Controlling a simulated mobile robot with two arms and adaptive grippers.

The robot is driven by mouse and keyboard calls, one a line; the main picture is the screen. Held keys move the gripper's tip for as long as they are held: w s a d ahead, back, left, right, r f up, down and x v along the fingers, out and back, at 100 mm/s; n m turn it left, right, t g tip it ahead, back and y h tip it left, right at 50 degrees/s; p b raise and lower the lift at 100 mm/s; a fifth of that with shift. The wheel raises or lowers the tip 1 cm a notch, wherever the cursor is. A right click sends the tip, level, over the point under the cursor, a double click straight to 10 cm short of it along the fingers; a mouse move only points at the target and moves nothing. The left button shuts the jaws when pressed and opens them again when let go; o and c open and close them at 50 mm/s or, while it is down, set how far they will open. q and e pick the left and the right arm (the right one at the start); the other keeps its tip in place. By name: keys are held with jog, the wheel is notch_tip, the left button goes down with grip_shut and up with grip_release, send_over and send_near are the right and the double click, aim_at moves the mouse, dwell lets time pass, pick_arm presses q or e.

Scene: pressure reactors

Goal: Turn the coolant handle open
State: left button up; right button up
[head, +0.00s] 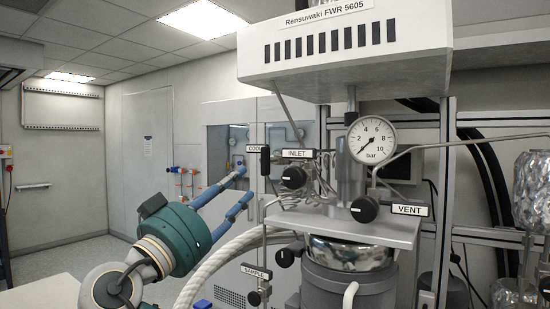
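The coolant handle (265,160) is a small dark upright lever at the left side of the reactor. It partly covers its white label, of which "COOL" (254,149) can be read. My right gripper (247,183) has a teal body and two blue fingers pointing up and right. The fingers are apart with nothing seen between them. Their tips are just left of and below the coolant handle in the picture; I cannot tell the gap in depth, and no contact shows. My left gripper is not in view.
Right of the handle are the INLET knob (294,177), VENT knob (364,208) and pressure gauge (371,139). The SAMPLE valve (254,298) is below. A thick white hose (215,262) curves beneath the gripper. The metal vessel (350,254) stands under the shelf. Open floor lies at far left.

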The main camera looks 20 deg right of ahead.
aim_at(264, 162)
jog(key=shift+m+g+h, duration=0.3)
jog(key=shift+m+g, duration=0.1)
jog(key=shift+m, duration=0.1)
jog(key=p+x, duration=0.2)
jog(key=x, duration=0.1)
jog(key=s+r+p+x, duration=0.1)
jog(key=p+x, duration=0.1)
jog(key=x, duration=0.2)
jog(key=p+x, duration=0.2)
jog(key=x, duration=0.2)
jog(key=shift+s+d+r, duration=0.2)
jog(key=shift+s+d, duration=0.05)
jog(key=shift+s, duration=0.05)
grip_shut()
